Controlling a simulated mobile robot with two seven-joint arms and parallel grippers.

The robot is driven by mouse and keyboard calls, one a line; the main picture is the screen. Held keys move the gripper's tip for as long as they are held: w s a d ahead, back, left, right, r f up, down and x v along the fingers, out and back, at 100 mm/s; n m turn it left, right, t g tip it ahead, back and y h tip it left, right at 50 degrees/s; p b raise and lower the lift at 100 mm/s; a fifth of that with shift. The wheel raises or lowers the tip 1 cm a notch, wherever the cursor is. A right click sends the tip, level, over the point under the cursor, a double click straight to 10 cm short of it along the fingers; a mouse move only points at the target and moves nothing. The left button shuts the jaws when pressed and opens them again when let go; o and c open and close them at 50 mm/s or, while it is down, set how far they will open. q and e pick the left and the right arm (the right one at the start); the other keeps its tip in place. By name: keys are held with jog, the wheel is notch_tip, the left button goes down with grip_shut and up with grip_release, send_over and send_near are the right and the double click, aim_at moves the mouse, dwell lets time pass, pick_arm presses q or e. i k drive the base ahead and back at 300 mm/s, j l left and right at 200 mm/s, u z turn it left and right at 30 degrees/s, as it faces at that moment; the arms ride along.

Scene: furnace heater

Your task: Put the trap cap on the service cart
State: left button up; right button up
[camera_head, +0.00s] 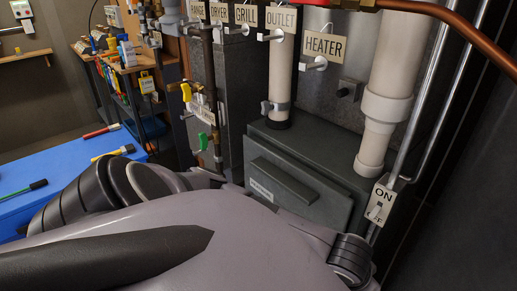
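I cannot make out the trap cap; it may be hidden behind my arm, which fills the lower middle of the head view. A blue flat top (68,162) at the left has hand tools lying on it; it may be the service cart, but its sides and wheels are not seen. Neither of my grippers shows, so I cannot tell whether either holds anything.
A grey furnace box (300,175) stands behind my arm, with white pipes (392,85) above it. Tagged valves (323,48), an ON/OFF switch plate (379,204) and a copper pipe (470,30) are close by. A tool shelf (125,65) stands at back left.

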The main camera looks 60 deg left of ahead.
aim_at(33, 179)
jog(key=k+j+u, duration=0.1)
jog(key=k+j, duration=0.2)
jog(key=k+j+u, duration=0.1)
jog(key=k+j, duration=0.2)
jog(key=j, duration=0.2)
jog(key=k+j+u, duration=0.1)
jog(key=k+j, duration=0.2)
jog(key=j, duration=0.15)
jog(key=k+j+u, duration=0.1)
jog(key=k+j, duration=0.15)
jog(key=j, duration=0.2)
jog(key=k+j, duration=0.25)
jog(key=j, duration=0.25)
jog(key=k+j+u, duration=0.15)
jog(key=j, duration=0.3)
jog(key=k+j+u, duration=0.1)
jog(key=k+j, duration=0.2)
jog(key=j, duration=0.2)
jog(key=k+j+u, duration=0.1)
jog(key=j, duration=0.45)
jog(key=k, duration=0.1)
